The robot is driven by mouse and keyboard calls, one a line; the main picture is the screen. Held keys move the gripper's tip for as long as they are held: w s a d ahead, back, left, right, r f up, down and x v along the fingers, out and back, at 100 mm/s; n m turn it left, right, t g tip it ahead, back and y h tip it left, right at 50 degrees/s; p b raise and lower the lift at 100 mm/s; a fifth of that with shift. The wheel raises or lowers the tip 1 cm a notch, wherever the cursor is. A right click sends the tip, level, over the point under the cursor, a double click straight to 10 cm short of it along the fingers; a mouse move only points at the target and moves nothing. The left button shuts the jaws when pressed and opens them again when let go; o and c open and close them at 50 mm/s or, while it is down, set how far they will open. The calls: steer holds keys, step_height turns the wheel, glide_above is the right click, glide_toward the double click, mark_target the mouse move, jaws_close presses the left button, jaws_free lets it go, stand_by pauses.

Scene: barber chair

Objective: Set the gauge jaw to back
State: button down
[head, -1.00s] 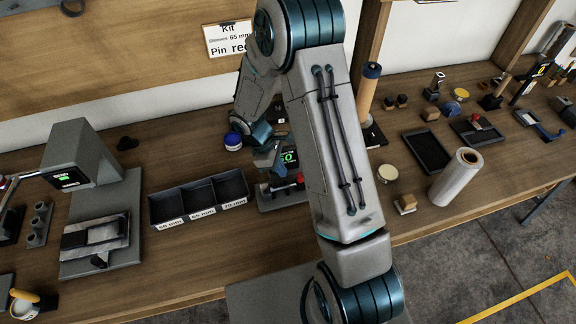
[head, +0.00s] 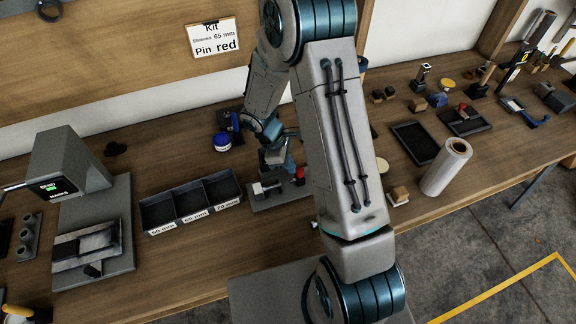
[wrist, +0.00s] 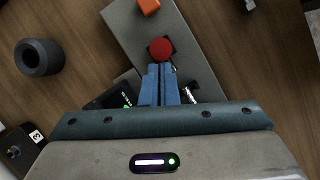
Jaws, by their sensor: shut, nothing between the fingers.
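The gauge (head: 268,200) is a small grey-based device on the bench, right of the three-bin tray. A red knob (head: 299,174) shows at its right side, and the knob also shows in the wrist view (wrist: 160,48) over the grey base plate (wrist: 190,35). My gripper (wrist: 161,68) is shut and empty, its blue fingertips just below the red knob in the wrist view. I cannot tell whether they touch it. In the head view my gripper (head: 287,168) hangs over the gauge and covers its display. The jaw's position is not clear.
The three-bin tray (head: 178,229) stands left of the gauge, with a blue-and-white jar (head: 222,142) behind. A pale roll (head: 446,167) and dark trays stand right. In the wrist view, an orange block (wrist: 149,6) sits beyond the knob and a dark ring (wrist: 38,58) lies left.

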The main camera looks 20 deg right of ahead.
steer(key=shift+d, duration=0.1)
stand_by(0.3)
steer(key=shift+w+a, duration=0.1)
steer(key=shift+a, duration=0.25)
steer(key=a, duration=0.1)
steer(key=w+a, duration=0.1)
steer(key=w+a+r, duration=0.1)
steer(key=a, duration=0.1)
steer(key=shift+b, duration=0.35)
steer(key=s+b+v, duration=0.1)
steer(key=v, duration=0.7)
steer(key=shift+w+r, duration=0.3)
steer(key=shift+r, duration=0.15)
steer(key=s+d+r+m+t+y, duration=0.2)
steer(key=s+d+r+m, duration=0.1)
steer(key=s+r+m, duration=0.3)
steer(key=s+d+r+m+t+y, duration=0.2)
steer(key=s+d+r+m+t, duration=0.1)
steer(key=s+r+m, duration=0.4)
steer(key=s+d+r, duration=0.1)
steer(key=s+r, duration=0.2)
steer(key=s, duration=0.3)
steer(key=shift+t, duration=0.3)
